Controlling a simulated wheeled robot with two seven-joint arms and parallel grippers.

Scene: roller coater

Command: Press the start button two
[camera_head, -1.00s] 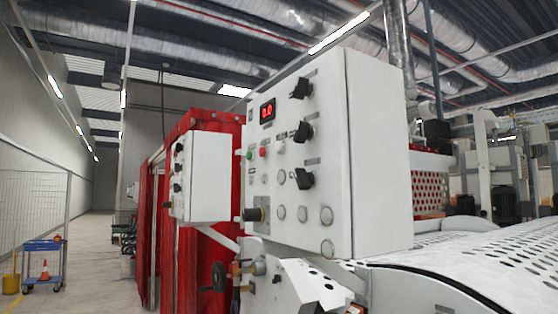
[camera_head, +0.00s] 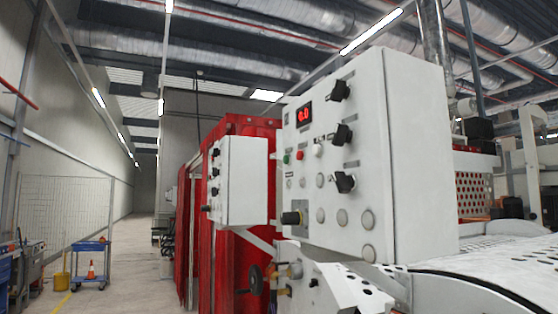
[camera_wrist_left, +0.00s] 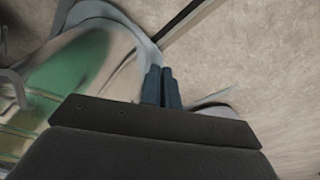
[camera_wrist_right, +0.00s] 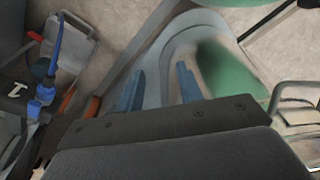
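The large white control box (camera_head: 420,150) stands right of centre in the head view. I cannot read which one is start button two. A smaller white box (camera_head: 240,180) with black knobs hangs to its left. Neither gripper shows in the head view. My left gripper (camera_wrist_left: 161,88) has its two blue fingers close together, with nothing seen between them. My right gripper (camera_wrist_right: 158,88) has its fingers apart and empty. Both are away from the panel.
A red curtain (camera_head: 190,235) hangs behind the boxes. A perforated white machine cover (camera_head: 490,265) lies at lower right. A blue cart (camera_head: 91,262) with an orange cone stands on the floor at left. The aisle between cart and machine is clear.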

